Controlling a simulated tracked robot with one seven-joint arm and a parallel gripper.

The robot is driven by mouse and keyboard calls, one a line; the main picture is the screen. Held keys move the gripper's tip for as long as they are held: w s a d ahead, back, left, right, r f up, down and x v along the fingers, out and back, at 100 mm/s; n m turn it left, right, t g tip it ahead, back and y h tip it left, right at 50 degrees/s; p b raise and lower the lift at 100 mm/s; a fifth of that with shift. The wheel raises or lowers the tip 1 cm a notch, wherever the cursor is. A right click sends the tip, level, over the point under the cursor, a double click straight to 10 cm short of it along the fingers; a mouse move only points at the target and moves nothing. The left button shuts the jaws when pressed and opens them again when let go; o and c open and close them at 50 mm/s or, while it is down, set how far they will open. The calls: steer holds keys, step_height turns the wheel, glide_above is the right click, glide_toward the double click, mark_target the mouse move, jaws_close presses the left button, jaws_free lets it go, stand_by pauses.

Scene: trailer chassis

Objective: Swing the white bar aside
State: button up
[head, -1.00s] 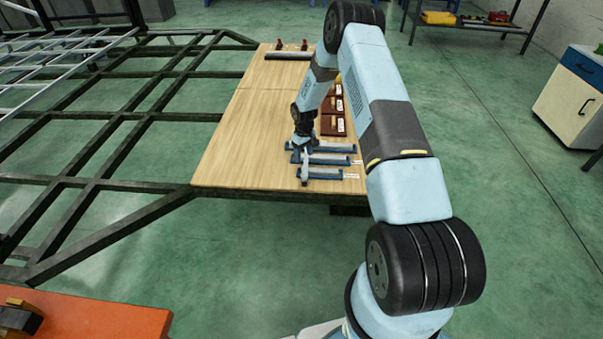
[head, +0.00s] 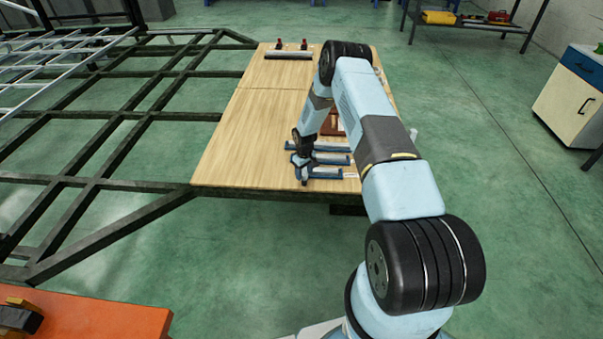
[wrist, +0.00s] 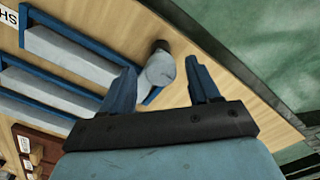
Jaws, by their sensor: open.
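My gripper (wrist: 161,80) is open, with its two blue fingers spread in the wrist view. A short whitish rounded piece (wrist: 160,69) with a dark end shows between the fingers, apparently the white bar; whether the fingers touch it is unclear. It is beside the end of the nearest blue holder. In the head view my gripper (head: 303,172) is low over the near part of the wooden board, at the left ends of the blue holders (head: 327,173). There it hides the white bar.
The blue holders with pale grey inserts (wrist: 65,55) lie side by side on the wooden board (head: 245,150). Reddish-brown blocks (wrist: 40,148) sit beyond them. The board's edge is close to my gripper. The board's left part is clear.

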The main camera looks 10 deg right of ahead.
steer(key=shift+c, duration=0.4)
steer(key=shift+d, duration=0.1)
jaws_close()
